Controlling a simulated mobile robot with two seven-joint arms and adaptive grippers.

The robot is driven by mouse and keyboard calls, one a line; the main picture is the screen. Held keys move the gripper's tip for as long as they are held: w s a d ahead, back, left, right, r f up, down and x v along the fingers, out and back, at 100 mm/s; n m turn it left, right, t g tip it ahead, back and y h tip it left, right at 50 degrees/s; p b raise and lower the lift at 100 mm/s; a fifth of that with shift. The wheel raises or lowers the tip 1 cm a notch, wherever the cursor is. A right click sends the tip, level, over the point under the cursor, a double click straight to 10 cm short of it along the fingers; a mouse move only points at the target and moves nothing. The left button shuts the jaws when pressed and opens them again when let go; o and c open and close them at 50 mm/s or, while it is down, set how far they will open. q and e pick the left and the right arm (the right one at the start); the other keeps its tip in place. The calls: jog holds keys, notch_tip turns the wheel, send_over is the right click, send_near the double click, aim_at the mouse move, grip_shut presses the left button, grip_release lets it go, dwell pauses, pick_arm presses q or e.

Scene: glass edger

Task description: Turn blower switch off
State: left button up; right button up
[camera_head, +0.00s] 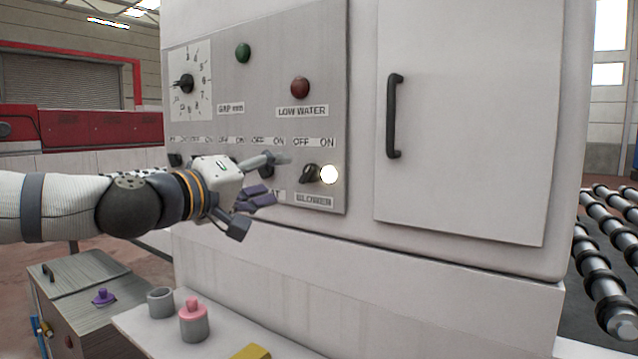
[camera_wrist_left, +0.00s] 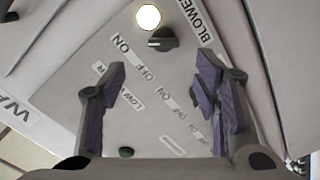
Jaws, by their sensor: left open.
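The blower switch (camera_head: 311,172) is a black rotary knob above the BLOWER label (camera_head: 314,200) and below OFF and ON markings. The round lamp (camera_head: 329,174) at its right glows white. In the left wrist view the knob (camera_wrist_left: 160,42) is beyond the fingertips, beside the glowing lamp (camera_wrist_left: 148,17) and the BLOWER label (camera_wrist_left: 195,22). My left gripper (camera_head: 275,178) is open and empty, just left of the knob in the head view. Its fingers (camera_wrist_left: 160,80) are spread apart, not around the knob. It hides part of the neighbouring switches. My right gripper is out of view.
The panel also has a dial (camera_head: 186,83), a green button (camera_head: 243,53) and a red LOW WATER lamp (camera_head: 300,87). A cabinet door handle (camera_head: 393,115) sticks out at the right. Below are a grey cup (camera_head: 160,303) and a pink-topped weight (camera_head: 193,320). Rollers (camera_head: 605,290) stand far right.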

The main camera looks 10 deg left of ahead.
aim_at(304, 174)
pick_arm(q)
jog(key=x, duration=0.5)
jog(key=f+b+x, duration=0.1)
jog(key=x, duration=0.2)
jog(key=shift+w, duration=0.1)
jog(key=shift+w+d+r, duration=0.1)
jog(key=shift+w+d, duration=0.15)
jog(key=shift+w, duration=0.35)
jog(key=c, duration=1.1)
